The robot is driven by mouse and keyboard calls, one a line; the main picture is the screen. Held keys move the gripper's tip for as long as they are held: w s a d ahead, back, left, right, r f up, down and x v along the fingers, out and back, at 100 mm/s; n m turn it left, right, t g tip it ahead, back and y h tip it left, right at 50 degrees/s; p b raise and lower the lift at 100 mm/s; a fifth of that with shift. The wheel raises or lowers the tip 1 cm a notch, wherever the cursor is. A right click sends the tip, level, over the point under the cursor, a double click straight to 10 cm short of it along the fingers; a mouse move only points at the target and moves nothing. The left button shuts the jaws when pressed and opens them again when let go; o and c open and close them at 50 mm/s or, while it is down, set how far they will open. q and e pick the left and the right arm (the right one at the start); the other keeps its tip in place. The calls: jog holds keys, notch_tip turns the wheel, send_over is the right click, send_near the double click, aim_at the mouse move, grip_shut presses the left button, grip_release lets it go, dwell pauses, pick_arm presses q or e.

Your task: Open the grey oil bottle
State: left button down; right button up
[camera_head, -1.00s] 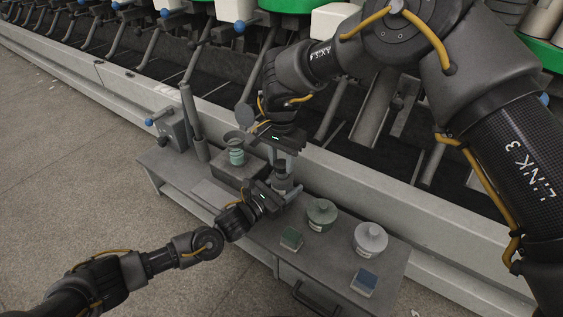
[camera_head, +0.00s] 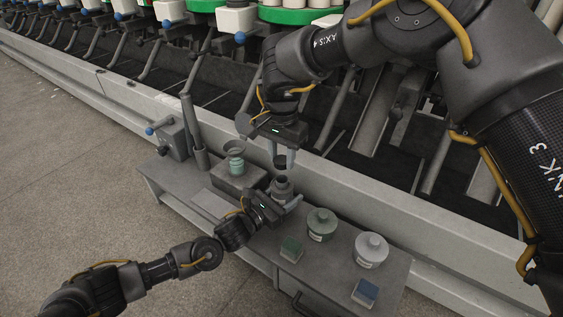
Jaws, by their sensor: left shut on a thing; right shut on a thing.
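The grey oil bottle (camera_head: 281,186) stands upright on the grey bench, its dark open mouth showing at the top. My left gripper (camera_head: 286,204) is shut around the bottle's body low down and hides part of it. My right gripper (camera_head: 280,160) is directly above the bottle, fingers pointing down. It is shut on a small dark cap (camera_head: 280,162), which is apart from the bottle with a narrow gap below it.
On the bench (camera_head: 330,268) stand a green-grey lidded pot (camera_head: 320,224), a light grey lidded pot (camera_head: 371,249), a green block (camera_head: 291,249) and a blue block (camera_head: 365,291). A green vessel with a funnel (camera_head: 236,163) is on the left. The winding machine runs behind.

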aim_at(282, 159)
pick_arm(q)
jog(key=shift+c, duration=2.2)
grip_release()
jog(key=p+v, duration=0.6)
jog(key=v, duration=0.4)
jog(key=shift+s+a+r, duration=0.1)
jog(key=shift+s+a, duration=0.15)
pick_arm(e)
notch_tip(282, 159, up, 6)
pick_arm(q)
jog(key=shift+s+a, duration=0.45)
jog(key=shift+s, duration=0.05)
pick_arm(e)
jog(key=shift+r, duration=0.2)
